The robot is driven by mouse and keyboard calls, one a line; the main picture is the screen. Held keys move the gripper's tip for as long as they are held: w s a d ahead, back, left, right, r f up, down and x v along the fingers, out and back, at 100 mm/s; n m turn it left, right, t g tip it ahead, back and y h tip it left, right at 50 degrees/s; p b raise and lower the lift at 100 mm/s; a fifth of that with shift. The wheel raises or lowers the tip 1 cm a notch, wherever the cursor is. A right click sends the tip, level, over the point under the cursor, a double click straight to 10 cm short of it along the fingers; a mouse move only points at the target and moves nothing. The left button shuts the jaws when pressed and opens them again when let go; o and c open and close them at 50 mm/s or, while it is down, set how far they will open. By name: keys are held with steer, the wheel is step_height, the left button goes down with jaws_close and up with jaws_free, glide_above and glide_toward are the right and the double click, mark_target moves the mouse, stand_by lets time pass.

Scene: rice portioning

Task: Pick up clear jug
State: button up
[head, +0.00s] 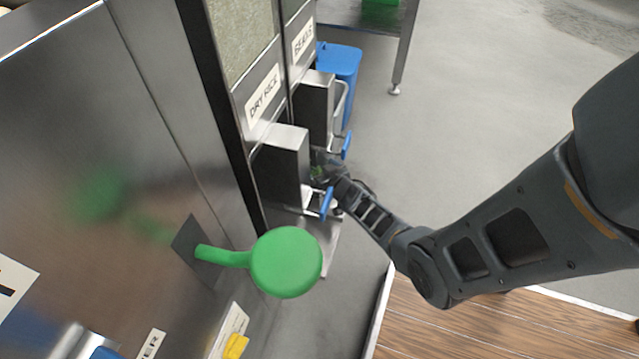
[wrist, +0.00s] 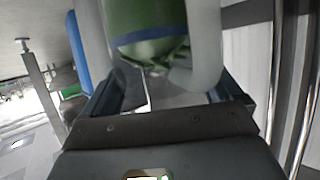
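The clear jug (wrist: 150,22) fills the upper middle of the wrist view, with a green tint and a blue band around it. A pale, curved part, perhaps its handle, shows on its right side. My gripper (wrist: 175,82) is open, its fingers set wide apart just below and in front of the jug. I cannot tell whether either finger touches it. In the head view my gripper (head: 328,172) is at the dry rice dispenser, beside its blue lever. There the jug is mostly hidden; only a small greenish patch shows by the gripper.
The dry rice dispenser (head: 284,165) and the beans dispenser (head: 314,105) stand close to the gripper, with blue levers (head: 327,203) sticking out. A blue bin (head: 340,62) stands behind. A green round-ended handle (head: 286,262) juts out in front. Open floor lies to the right.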

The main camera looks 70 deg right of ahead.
steer(key=c, duration=1.3)
steer(key=shift+r+p, duration=0.8)
steer(key=shift+p, duration=0.05)
steer(key=s+a+p, duration=0.3)
steer(key=s+a, duration=0.1)
steer(key=s+a+r+p, duration=0.1)
steer(key=s+a+p, duration=0.2)
steer(key=s+p, duration=0.1)
steer(key=s+a+r+p, duration=0.1)
steer(key=s+a+p, duration=0.3)
steer(key=s, duration=0.2)
steer(key=shift+a, duration=0.35)
